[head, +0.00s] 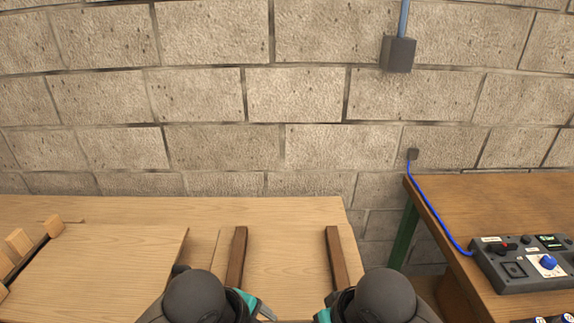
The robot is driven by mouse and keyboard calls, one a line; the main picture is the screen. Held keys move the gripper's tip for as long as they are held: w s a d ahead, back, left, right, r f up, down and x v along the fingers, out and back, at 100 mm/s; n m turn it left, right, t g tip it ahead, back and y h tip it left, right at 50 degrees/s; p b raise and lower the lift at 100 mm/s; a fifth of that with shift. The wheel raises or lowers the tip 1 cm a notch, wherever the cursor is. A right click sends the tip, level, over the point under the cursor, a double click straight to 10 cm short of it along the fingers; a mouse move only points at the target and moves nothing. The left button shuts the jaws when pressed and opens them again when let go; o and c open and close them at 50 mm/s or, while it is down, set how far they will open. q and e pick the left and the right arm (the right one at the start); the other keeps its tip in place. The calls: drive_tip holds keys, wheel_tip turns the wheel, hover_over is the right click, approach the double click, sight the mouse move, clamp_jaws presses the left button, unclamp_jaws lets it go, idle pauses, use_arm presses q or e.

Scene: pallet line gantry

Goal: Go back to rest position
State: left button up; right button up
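My two arms show at the bottom edge as dark rounded links with teal parts, one left of centre and one right of centre. Nothing held shows between the arms. The arms are in front of a light wooden table (120,212), which carries two dark wooden strips, the left strip (237,258) and the right strip (337,258).
Wooden blocks (18,242) stand at the far left. At right, a brown table (490,205) with a green leg holds a grey control box (525,265) with a blue cable. A gap separates the tables. A block wall (210,95) closes the back.

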use_arm(q)
drive_tip(key=s+a+f+n+y, duration=0.35)
drive_tip(key=s+a+n, duration=0.8)
drive_tip(key=n, duration=0.95)
use_arm(e)
drive_tip(key=s+d+f+m+h, duration=0.1)
drive_tip(key=s+d+f+h, duration=0.25)
drive_tip(key=s+d, duration=0.75)
use_arm(q)
wheel_tip(320, 180, down, 25)
drive_tip(key=s+b, duration=0.2)
drive_tip(key=s, duration=0.1)
use_arm(e)
drive_tip(key=s+f, duration=0.3)
drive_tip(key=f, duration=2.2)
use_arm(q)
drive_tip(key=s+a+f+g+b, duration=0.2)
drive_tip(key=s+f, duration=1.3)
drive_tip(key=f, duration=0.1)
drive_tip(key=shift+a+f, duration=0.15)
drive_tip(key=shift+a, duration=0.1)
use_arm(e)
drive_tip(key=s+d+f+g, duration=0.2)
drive_tip(key=s+f, duration=1.3)
drive_tip(key=f, duration=0.1)
drive_tip(key=shift+s, duration=0.3)
